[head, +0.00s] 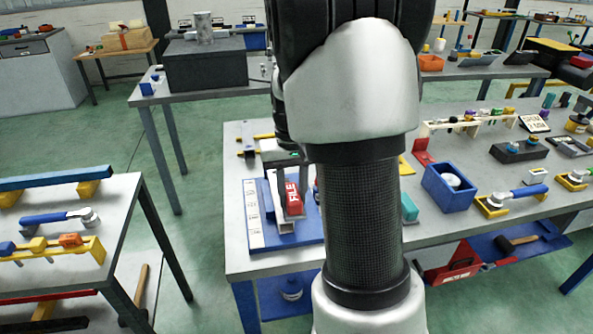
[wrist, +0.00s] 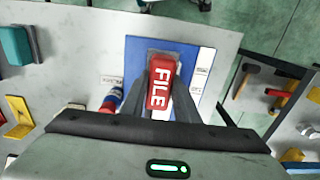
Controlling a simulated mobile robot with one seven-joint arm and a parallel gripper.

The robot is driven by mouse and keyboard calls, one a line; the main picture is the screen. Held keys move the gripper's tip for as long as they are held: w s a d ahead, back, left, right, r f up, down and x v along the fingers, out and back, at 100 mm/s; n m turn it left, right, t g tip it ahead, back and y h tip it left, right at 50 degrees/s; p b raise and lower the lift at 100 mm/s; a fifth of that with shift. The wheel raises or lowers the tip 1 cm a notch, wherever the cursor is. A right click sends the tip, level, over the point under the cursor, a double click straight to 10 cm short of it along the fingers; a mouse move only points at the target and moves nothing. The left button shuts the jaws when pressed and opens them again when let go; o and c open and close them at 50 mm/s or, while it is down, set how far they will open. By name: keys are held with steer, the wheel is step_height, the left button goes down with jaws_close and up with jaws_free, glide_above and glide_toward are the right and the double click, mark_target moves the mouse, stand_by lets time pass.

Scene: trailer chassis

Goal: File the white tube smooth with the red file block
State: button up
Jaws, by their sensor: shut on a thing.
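The red file block (head: 294,198), lettered FILE, is between the fingers of my gripper (head: 289,182) over the blue board at the table's left end. In the wrist view the red file block (wrist: 160,88) sits between the two dark fingers of my gripper (wrist: 161,84), which are shut on it. The blue board (wrist: 203,62) lies under and around it. A pale grey piece (head: 287,227) shows just below the block; I cannot tell whether it is the white tube or its holder. Whether the block touches it is unclear.
A white labelled strip (head: 253,214) lies along the board's left side. A blue bin (head: 449,188) and a blue-handled tool (head: 517,194) stand to the right. My arm covers the table's middle in the head view. A second table (head: 70,240) is at left, across a floor gap.

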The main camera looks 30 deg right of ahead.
steer(key=shift+r+p, duration=1.85)
steer(key=shift+r, duration=0.8)
steer(key=shift+d, duration=0.1)
